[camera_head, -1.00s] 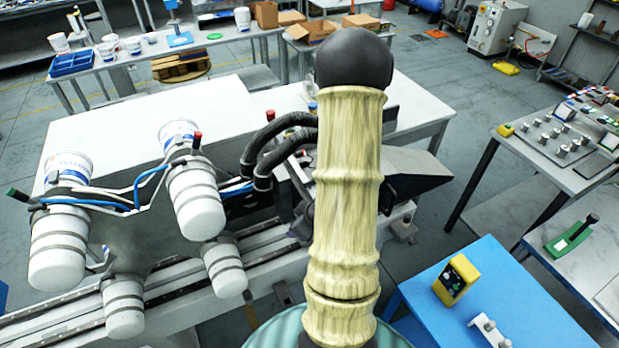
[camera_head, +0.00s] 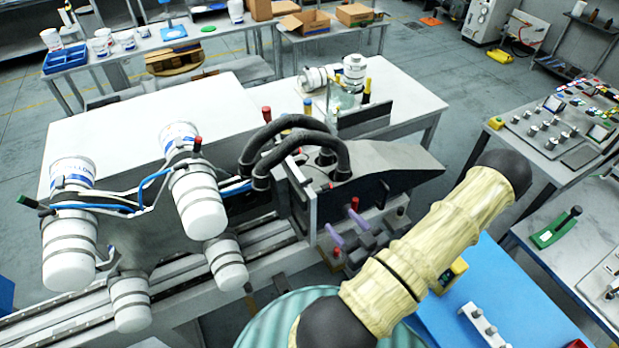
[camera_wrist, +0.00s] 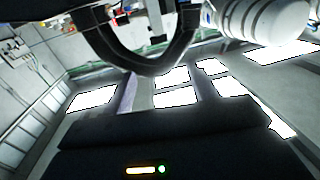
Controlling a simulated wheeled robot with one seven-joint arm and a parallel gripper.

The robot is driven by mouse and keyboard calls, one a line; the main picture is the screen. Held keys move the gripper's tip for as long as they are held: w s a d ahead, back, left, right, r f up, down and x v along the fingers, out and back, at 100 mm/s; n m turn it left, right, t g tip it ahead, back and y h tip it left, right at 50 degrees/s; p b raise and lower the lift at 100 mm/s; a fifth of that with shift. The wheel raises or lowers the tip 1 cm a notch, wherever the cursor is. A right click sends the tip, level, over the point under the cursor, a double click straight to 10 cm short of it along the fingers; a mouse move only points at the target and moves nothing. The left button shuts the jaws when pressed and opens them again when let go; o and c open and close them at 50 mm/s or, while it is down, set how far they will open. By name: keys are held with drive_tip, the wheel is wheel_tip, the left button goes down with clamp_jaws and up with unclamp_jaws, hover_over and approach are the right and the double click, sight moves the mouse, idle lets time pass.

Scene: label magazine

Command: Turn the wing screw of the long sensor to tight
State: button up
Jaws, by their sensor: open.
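My gripper (camera_head: 346,228) shows in the head view in front of the machine, with two light purple fingers apart and nothing between them. In the wrist view its fingers (camera_wrist: 164,92) also stand apart, above its dark body. A small red knob (camera_head: 354,203) shows close to the fingers in the head view; whether it touches them I cannot tell. I cannot make out the long sensor or its wing screw for certain in either view.
The label machine (camera_head: 385,172) has thick black hoses (camera_head: 300,124) arching beside my gripper; a hose also crosses the wrist view (camera_wrist: 150,62). White canisters (camera_head: 200,207) hang at the left. A blue table (camera_head: 530,300) stands at lower right, holding a yellow device (camera_head: 452,272).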

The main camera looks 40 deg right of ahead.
idle(0.4)
drive_tip(key=b, duration=0.6)
approach(307, 183)
drive_tip(key=w, duration=0.5)
drive_tip(key=shift+d+f, duration=0.3)
drive_tip(key=shift+d, duration=0.05)
drive_tip(key=w+b, duration=0.2)
drive_tip(key=b, duration=0.2)
drive_tip(key=shift+w+d, duration=0.1)
drive_tip(key=shift+w, duration=0.1)
drive_tip(key=shift+w+d+r+b, duration=0.15)
drive_tip(key=shift+w+b, duration=0.1)
drive_tip(key=shift+w, duration=0.5)
drive_tip(key=shift+w+d+r+b, duration=0.1)
drive_tip(key=shift+w+b, duration=0.15)
drive_tip(key=shift+w, duration=0.45)
drive_tip(key=shift+a, duration=0.1)
drive_tip(key=c, duration=1)
